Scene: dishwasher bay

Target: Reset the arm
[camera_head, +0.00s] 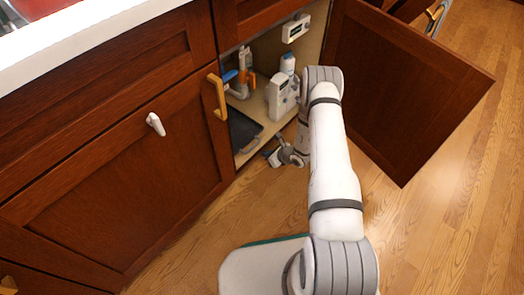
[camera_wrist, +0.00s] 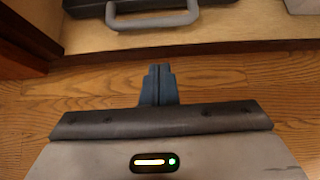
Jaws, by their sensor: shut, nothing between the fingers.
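My gripper (camera_wrist: 158,72) is shut with nothing between its fingers, seen in the wrist view above the wood floor. Its fingertips point toward the front edge of an open cabinet. In the head view my gripper (camera_head: 270,155) is low in front of the cabinet opening, partly hidden by my own arm, which reaches out from the bottom right.
The cabinet's wooden door (camera_head: 410,85) stands open to the right. Inside are a dark case (camera_head: 243,130) with a grey handle (camera_wrist: 153,20), a white bottle (camera_head: 280,97) and blue-orange items (camera_head: 243,75). A closed door (camera_head: 125,185) is at left. Floor at right is clear.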

